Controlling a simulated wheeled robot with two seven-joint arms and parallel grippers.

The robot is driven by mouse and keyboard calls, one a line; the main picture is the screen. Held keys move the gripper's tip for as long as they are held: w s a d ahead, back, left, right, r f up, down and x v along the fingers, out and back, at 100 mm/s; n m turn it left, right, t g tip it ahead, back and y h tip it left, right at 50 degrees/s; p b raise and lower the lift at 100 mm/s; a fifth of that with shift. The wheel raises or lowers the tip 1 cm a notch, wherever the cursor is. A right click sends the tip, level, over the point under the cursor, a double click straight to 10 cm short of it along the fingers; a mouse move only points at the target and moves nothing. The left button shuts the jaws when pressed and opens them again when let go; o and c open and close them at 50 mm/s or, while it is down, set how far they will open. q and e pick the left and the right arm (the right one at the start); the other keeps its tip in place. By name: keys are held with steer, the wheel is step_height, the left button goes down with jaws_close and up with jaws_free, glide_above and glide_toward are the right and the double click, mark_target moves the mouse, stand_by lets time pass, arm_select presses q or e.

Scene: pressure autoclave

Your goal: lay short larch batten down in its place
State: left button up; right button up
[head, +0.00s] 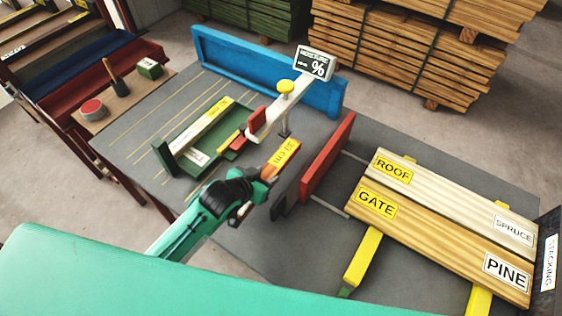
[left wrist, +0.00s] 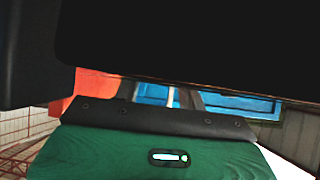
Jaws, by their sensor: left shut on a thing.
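The short larch batten (head: 282,152) is orange-brown with a yellow label that seems to read a length in cm. My left gripper (head: 268,177) is shut on its near end and holds it tilted, pointing away over the table. The batten's lower end is hidden by the jaws. Its far end is close to the white arm of a device with a yellow knob (head: 286,88). A green tray (head: 197,157) to the left holds a pale batten (head: 205,127) with a yellow label. The left wrist view is mostly dark, and the batten cannot be made out surely there. My right gripper is out of view.
A red plate (head: 328,157) stands right of the held batten. A blue fence (head: 265,72) lines the table's back. ROOF (head: 440,194) and GATE (head: 425,232) boards lie on yellow supports at right. The grey table (head: 160,140) is clear left of the tray.

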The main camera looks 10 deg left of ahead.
mark_target(280, 158)
arm_select(q)
steer(key=w+d, duration=0.1)
steer(key=w, duration=0.1)
steer(key=w+d, duration=0.1)
steer(key=w, duration=0.2)
steer(key=w+d+p, duration=0.1)
steer(key=w, duration=0.1)
steer(key=shift+w, duration=0.15)
steer(key=shift+w+f, duration=0.1)
steer(key=shift+f, duration=0.05)
step_height(280, 158, down, 3)
steer(key=shift+r+p, duration=0.1)
steer(key=shift+p, duration=0.45)
steer(key=shift+f, duration=0.2)
steer(key=shift+f, duration=0.2)
steer(key=o, duration=1.2)
steer(key=shift+r, duration=0.1)
